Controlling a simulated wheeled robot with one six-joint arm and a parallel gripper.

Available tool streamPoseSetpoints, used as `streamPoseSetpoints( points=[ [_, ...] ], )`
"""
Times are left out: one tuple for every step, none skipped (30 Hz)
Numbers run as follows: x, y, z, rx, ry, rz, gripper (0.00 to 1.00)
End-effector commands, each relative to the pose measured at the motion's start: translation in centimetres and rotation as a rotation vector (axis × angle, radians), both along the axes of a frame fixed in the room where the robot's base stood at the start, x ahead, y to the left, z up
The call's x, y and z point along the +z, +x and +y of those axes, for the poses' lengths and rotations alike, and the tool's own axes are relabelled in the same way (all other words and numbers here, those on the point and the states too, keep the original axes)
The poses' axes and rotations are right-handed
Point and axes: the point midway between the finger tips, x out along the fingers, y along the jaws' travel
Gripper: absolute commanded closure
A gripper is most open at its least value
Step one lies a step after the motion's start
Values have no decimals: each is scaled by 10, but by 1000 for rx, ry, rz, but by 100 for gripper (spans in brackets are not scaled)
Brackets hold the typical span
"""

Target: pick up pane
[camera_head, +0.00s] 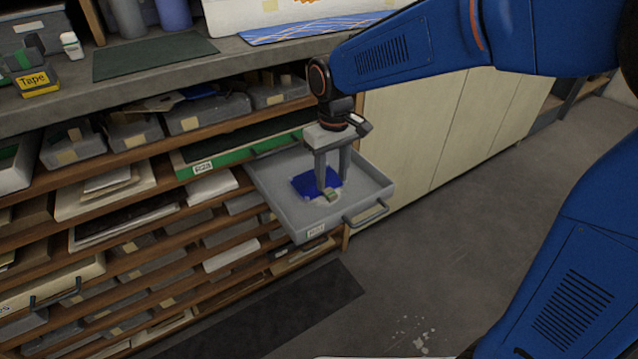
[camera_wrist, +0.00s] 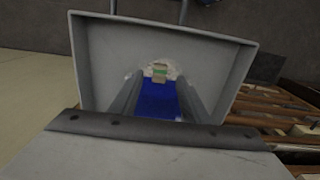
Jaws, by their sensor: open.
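The pane is a flat blue piece (camera_head: 308,184) lying inside a grey pulled-out drawer (camera_head: 290,215). In the wrist view the blue pane (camera_wrist: 158,98) shows between my two fingers. A small block with green and tan bands (camera_wrist: 160,72) sits at the pane's far end on a pale patch; the head view shows it too (camera_head: 329,195). My gripper (camera_head: 333,186) points down into the drawer, its fingers apart over the pane, with nothing held. Whether the fingertips touch the pane or drawer floor cannot be told. The pane's near part is hidden by my gripper body in the wrist view.
The drawer's raised walls surround my fingers, and its handle (camera_head: 366,214) faces the open floor. A shelf rack with several trays (camera_head: 120,200) stands at the left. A countertop (camera_head: 200,70) lies above, with a tape box (camera_head: 37,82). Cream cabinet doors (camera_head: 410,125) are behind.

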Motion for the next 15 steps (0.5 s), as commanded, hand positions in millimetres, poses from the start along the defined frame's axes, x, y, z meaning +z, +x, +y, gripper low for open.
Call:
streamPoseSetpoints(
  points=[
    [-7,0,0,0,-2,2,58],
    [-11,0,0,0,-2,2,58],
    [-17,-1,0,0,-3,4,58],
    [-21,0,0,0,-2,3,58],
    [-25,0,0,0,-2,2,58],
    [-31,0,0,0,-2,3,58],
    [-34,0,0,0,-2,3,58],
    [-37,0,0,0,-2,2,58],
    [-41,0,0,0,-1,2,58],
    [-43,0,0,0,-1,2,58],
    [-44,0,0,0,-1,2,58],
    [-46,0,0,0,-1,1,58],
    [-47,0,0,0,-1,1,58],
    [-47,0,0,0,-1,1,58],
    [-47,0,0,0,0,0,58]
  ],
)
